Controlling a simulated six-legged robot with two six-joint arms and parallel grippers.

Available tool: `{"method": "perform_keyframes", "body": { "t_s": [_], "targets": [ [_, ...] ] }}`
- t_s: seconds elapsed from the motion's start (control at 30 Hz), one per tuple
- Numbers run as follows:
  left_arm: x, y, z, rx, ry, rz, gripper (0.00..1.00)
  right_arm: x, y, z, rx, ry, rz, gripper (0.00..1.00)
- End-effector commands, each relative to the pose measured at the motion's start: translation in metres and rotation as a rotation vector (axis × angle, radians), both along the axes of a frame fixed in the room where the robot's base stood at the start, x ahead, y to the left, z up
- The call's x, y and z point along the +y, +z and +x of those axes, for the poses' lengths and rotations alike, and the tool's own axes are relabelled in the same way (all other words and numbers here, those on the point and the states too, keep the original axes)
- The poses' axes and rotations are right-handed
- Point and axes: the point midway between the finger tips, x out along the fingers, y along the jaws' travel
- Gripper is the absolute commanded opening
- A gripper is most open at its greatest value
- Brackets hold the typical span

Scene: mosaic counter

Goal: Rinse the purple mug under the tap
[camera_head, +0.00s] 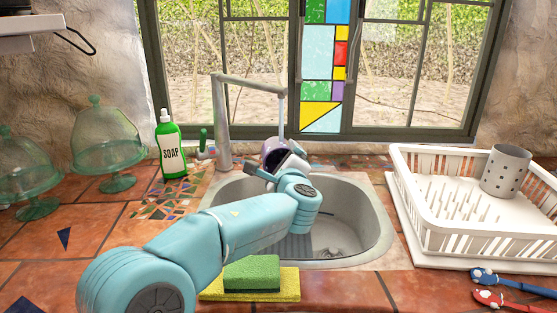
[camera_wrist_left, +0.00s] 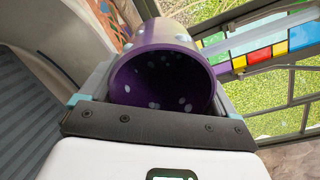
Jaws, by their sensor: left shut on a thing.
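The purple mug (camera_head: 275,149) is at the far end of my left arm, over the back of the sink (camera_head: 350,235). My left gripper (camera_head: 277,162) is shut on it. In the left wrist view the mug (camera_wrist_left: 165,82) has pale spots and its open mouth faces the camera, between the two fingers of my left gripper (camera_wrist_left: 158,100). The tap (camera_head: 220,120) stands behind the sink, and its spout end hangs just above the mug. I cannot tell whether water is running. My arm hides part of the mug and the sink. My right gripper is not in view.
A green soap bottle (camera_head: 171,147) stands left of the tap. Glass domes (camera_head: 105,148) stand at the left. A green sponge (camera_head: 251,273) lies on a yellow cloth (camera_head: 220,291) at the front. A white dish rack (camera_head: 470,243) with a grey holder (camera_head: 505,170) stands at the right.

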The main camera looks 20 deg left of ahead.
Motion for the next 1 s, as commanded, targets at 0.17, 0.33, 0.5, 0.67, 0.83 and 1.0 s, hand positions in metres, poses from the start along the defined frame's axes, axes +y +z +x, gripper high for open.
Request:
{"method": "perform_keyframes", "body": {
  "t_s": [0.17,0.33,0.5,0.67,0.83,1.0],
  "targets": [
    [-0.023,-0.002,-0.018,-0.004,-0.005,-0.001,0.5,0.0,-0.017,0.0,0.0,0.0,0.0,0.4],
    [-0.043,-0.002,-0.035,-0.004,-0.004,-0.001,0.5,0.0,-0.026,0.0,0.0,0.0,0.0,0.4],
    [-0.053,0.0,-0.045,-0.003,-0.002,0.0,0.5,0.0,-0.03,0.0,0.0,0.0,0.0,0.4],
    [-0.054,0.001,-0.045,-0.002,-0.001,0.0,0.5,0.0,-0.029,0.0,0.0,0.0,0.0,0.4],
    [-0.054,0.001,-0.045,-0.002,-0.001,0.0,0.5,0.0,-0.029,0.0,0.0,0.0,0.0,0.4],
    [-0.054,0.001,-0.045,-0.002,-0.002,0.001,0.5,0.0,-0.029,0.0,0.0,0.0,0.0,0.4]
  ]
}}
